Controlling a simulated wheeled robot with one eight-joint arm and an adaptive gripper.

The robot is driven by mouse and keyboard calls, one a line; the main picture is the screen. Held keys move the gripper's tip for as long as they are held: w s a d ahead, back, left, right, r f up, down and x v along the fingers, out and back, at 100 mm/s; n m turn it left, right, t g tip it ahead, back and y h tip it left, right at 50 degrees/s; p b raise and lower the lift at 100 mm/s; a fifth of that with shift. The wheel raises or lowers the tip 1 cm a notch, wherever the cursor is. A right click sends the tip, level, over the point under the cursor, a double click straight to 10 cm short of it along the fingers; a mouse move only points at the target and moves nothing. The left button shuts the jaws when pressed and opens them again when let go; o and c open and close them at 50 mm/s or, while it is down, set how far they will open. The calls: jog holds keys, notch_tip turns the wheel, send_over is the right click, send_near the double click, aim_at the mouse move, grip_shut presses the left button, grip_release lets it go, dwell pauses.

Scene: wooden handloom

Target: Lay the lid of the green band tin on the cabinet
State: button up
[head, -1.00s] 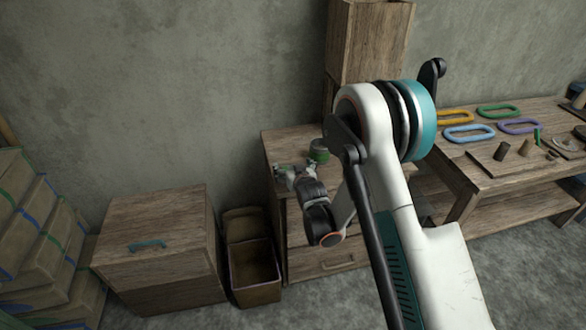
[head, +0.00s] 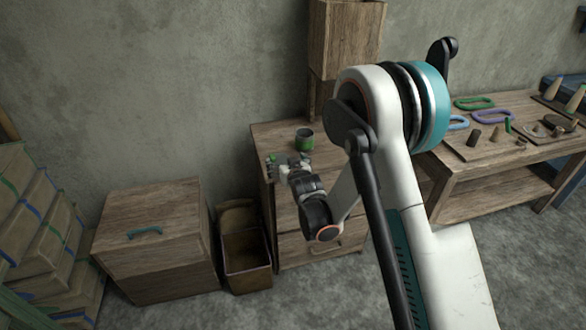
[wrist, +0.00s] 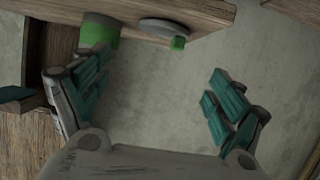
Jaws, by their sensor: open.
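The green band tin (head: 304,140) stands upright on the cabinet (head: 262,133), with a dark top and a green band. In the wrist view the tin (wrist: 99,31) is at the upper left, partly cut off and beside my left finger. Its lid (wrist: 165,27), a grey disc with a green knob (wrist: 178,43), rests apart from the tin at the edge of the cabinet (wrist: 215,12). My gripper (wrist: 160,68) is open and empty, the lid beyond its fingertips. In the head view my gripper (head: 284,162) is just left of and nearer than the tin; it mostly hides the lid there.
A low wooden chest (head: 150,205) with a teal handle and an open box (head: 247,260) stand left of the cabinet. A workbench (head: 500,165) with coloured rings is at the right. A tall wooden box (head: 345,40) rises behind the cabinet.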

jog(key=shift+s, duration=0.1)
jog(key=s+d+r+m+g+h, duration=0.1)
jog(key=s+d+r, duration=0.6)
jog(key=r, duration=0.3)
jog(key=s+d+r+m+g+h, duration=0.1)
jog(key=s+d+r+g, duration=0.1)
jog(key=s+d+r, duration=0.7)
jog(key=s+d+g, duration=0.1)
jog(key=s+d, duration=0.2)
jog(key=s, duration=1)
jog(key=s+d+r+m+g+h, duration=0.1)
jog(key=s+d+g, duration=0.1)
jog(key=s, duration=1.1)
jog(key=shift+s+d+h, duration=0.25)
jog(key=shift+d+h, duration=0.05)
jog(key=shift+d, duration=0.55)
